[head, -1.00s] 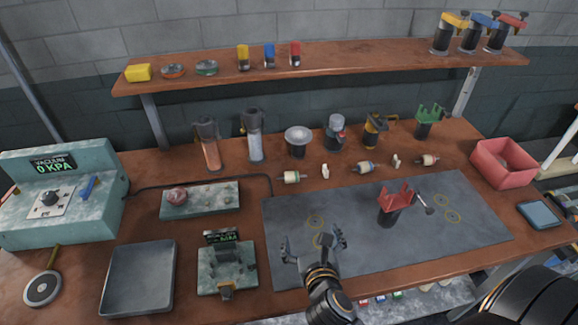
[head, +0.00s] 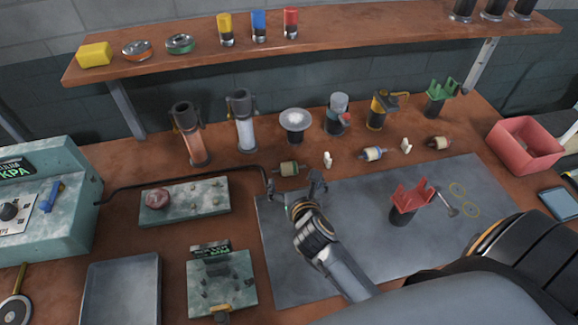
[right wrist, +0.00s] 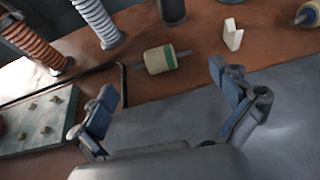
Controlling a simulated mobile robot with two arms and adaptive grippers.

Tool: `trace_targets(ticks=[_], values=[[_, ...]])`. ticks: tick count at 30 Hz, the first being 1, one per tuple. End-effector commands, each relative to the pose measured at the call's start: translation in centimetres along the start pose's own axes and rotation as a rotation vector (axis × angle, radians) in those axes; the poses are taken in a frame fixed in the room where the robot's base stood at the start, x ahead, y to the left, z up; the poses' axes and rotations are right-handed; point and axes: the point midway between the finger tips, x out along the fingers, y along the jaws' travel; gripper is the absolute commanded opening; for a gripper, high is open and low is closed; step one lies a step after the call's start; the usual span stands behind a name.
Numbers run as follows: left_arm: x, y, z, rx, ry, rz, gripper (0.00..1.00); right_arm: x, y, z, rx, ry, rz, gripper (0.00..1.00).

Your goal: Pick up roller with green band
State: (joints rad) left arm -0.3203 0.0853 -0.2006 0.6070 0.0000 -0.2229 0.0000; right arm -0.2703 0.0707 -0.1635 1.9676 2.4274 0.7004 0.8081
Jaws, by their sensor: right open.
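The roller with the green band (head: 289,168) lies on the wooden bench just behind the grey mat. It is cream with a green end band and a thin axle. In the right wrist view the roller (right wrist: 160,59) lies ahead of the fingers, between them and apart from both. My right gripper (head: 295,190) is open and empty above the mat's back left corner, just in front of the roller. Its two spread fingers also show in the right wrist view (right wrist: 172,107). My left gripper is not in view.
A roller with a blue band (head: 373,154), a roller with a red band (head: 439,143) and small white blocks (head: 328,159) lie to the right. A black cable (head: 225,171) runs left of the roller. Tubes and a white dish (head: 295,122) stand behind. The mat (head: 350,250) is mostly clear.

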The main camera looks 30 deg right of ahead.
Motion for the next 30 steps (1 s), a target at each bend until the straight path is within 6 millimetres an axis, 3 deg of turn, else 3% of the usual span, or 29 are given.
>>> trace_targets(ticks=[9,18,26,30], values=[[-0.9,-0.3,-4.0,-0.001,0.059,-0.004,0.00,2.5,0.1,0.3,0.000,0.000,0.000,1.00],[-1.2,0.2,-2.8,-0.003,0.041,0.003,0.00,5.8,0.1,0.1,0.000,-0.001,0.000,1.00],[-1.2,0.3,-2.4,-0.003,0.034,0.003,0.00,6.0,0.1,0.1,0.000,0.000,0.000,1.00],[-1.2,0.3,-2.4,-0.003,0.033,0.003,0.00,6.0,0.1,0.1,0.000,0.000,0.000,0.71]])
